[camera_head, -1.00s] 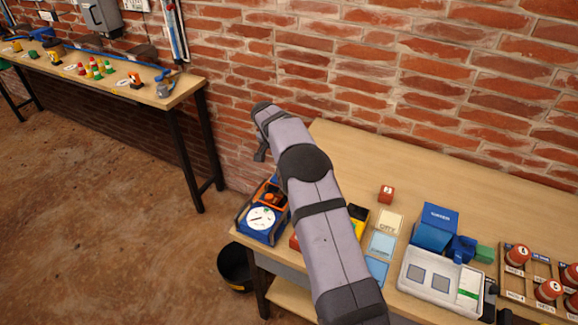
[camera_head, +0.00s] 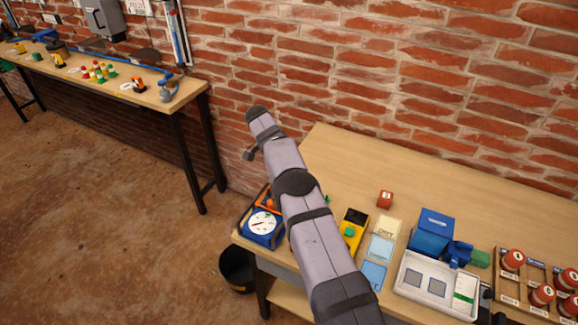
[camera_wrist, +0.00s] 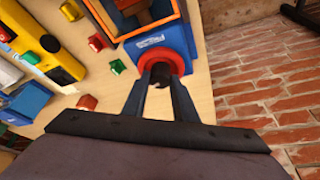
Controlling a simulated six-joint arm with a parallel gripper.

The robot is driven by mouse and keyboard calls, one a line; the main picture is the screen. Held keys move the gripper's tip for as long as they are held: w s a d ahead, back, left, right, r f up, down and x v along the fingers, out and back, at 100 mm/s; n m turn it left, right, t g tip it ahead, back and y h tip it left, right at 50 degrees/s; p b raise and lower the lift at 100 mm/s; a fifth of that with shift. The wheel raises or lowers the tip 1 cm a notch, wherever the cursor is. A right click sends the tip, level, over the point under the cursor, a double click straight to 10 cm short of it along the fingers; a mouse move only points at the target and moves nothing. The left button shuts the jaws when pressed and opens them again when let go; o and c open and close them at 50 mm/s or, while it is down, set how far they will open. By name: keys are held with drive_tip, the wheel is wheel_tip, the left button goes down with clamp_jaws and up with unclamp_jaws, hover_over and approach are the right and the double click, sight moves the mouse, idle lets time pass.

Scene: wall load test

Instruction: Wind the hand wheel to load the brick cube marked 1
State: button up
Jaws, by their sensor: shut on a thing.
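The blue load-test machine (camera_head: 259,238) stands at the near left corner of the table, with a white dial (camera_head: 263,223) on its front and orange parts above it. In the wrist view its blue body (camera_wrist: 165,40) carries a red hand wheel (camera_wrist: 181,62). The fingers of my gripper (camera_wrist: 160,75) reach to the wheel and are shut on its dark middle part. A brown-red block (camera_wrist: 152,12) shows inside the machine's frame; I cannot read a mark on it. My arm hides part of the machine in the head view.
A yellow device (camera_head: 353,230), coloured cards (camera_head: 381,248), a blue box (camera_head: 433,232), a white tray (camera_head: 424,283) and a rack of red weights (camera_head: 530,285) lie to the right. The brick wall (camera_head: 430,90) rises behind. The table's back strip is clear.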

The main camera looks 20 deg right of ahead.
drive_tip(key=shift+m, duration=0.3)
idle(0.6)
drive_tip(key=o, duration=1)
drive_tip(key=shift+o, duration=0.2)
drive_tip(key=shift+v, duration=3.7)
drive_tip(key=shift+w, duration=0.1)
